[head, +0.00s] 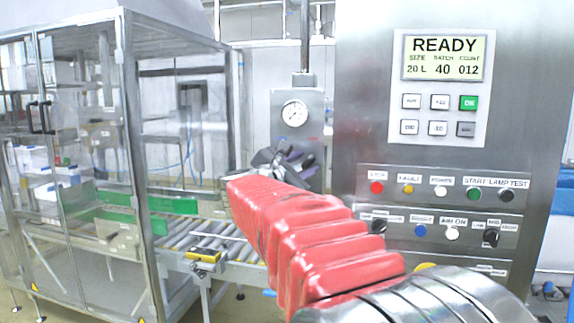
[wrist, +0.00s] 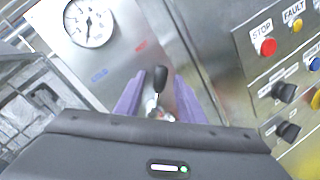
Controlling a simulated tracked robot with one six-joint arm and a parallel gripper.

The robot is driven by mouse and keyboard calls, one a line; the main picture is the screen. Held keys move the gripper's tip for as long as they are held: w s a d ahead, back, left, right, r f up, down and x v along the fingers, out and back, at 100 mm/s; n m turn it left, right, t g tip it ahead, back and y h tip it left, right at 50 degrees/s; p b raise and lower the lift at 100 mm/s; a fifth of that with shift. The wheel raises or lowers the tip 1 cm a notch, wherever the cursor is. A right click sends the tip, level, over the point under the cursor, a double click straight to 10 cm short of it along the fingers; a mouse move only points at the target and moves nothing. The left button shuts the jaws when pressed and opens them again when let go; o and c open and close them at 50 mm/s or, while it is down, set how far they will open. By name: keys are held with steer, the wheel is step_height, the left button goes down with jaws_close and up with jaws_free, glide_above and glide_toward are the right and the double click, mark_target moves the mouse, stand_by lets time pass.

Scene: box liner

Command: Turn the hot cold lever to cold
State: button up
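The hot cold lever (wrist: 160,80) has a black knob on a thin metal stem and stands out from a steel panel (wrist: 120,62) in the wrist view. A red HOT label (wrist: 141,45) and a blue COLD label (wrist: 99,74) are on the panel. The knob appears nearer HOT than COLD. My gripper (wrist: 158,88) is open, with one purple finger on each side of the lever and gaps visible between. In the head view my gripper (head: 287,160) is in front of the panel below the gauge and I cannot clearly make out the lever there.
A round gauge (head: 295,112) is above the lever on the panel. To the right, a control cabinet (head: 350,120) carries a READY display (head: 445,57) and several buttons and knobs. A roller conveyor (head: 190,236) and a glazed enclosure (head: 90,150) stand at left.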

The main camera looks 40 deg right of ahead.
steer(key=shift+w+d, duration=0.1)
steer(key=shift+d, duration=0.1)
jaws_close()
stand_by(0.4)
